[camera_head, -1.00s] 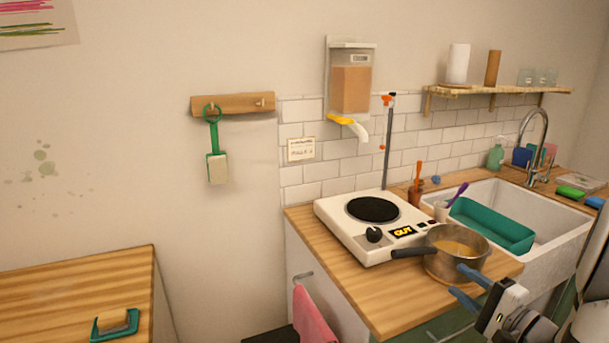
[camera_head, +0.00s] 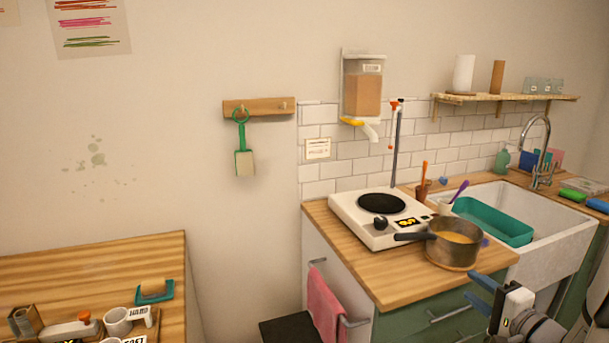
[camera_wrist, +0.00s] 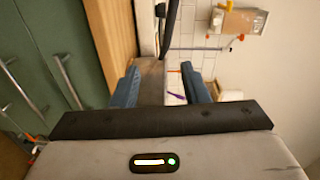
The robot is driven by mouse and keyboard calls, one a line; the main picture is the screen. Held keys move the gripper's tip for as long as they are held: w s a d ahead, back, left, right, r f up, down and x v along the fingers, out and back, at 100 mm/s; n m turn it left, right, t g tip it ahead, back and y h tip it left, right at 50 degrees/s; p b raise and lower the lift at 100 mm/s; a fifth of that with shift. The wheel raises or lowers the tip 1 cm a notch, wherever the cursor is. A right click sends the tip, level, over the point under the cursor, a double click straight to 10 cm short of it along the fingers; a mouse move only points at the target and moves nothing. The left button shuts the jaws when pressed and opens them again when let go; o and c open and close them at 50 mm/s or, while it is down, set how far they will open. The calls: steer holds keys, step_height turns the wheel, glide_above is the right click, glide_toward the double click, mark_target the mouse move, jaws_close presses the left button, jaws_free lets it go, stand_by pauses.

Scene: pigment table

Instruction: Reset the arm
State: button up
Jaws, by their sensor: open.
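My gripper (camera_head: 478,292) is at the lower right in the head view, in front of the counter's front edge. Its two blue fingers are apart with nothing between them. In the wrist view my gripper (camera_wrist: 160,88) also shows open, with the counter and wall beyond it. The nearest thing to it is a metal pot (camera_head: 452,253) with a dark handle and yellowish contents, standing on the wooden counter (camera_head: 375,275). My gripper appears clear of the pot. Most of my arm is outside the head view.
A white hot plate (camera_head: 375,225) stands behind the pot. A sink (camera_head: 560,235) with a teal tray (camera_head: 490,222) is to the right. A pink towel (camera_head: 325,305) hangs at the counter's side. The left table (camera_head: 90,262) holds mugs and small items. A dispenser (camera_head: 362,85) is on the wall.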

step_height(320, 180, up, 3)
steer(key=w+a+n+g+h+p, duration=0.2)
steer(key=a+n+g+h, duration=0.15)
steer(key=h, duration=0.45)
steer(key=s+a+n+g+y+p, duration=0.2)
steer(key=s+a+n+g, duration=0.8)
steer(key=s+a, duration=0.7)
steer(key=s, duration=0.3)
steer(key=shift+a+f+y, duration=0.25)
steer(key=shift+f+y, duration=0.15)
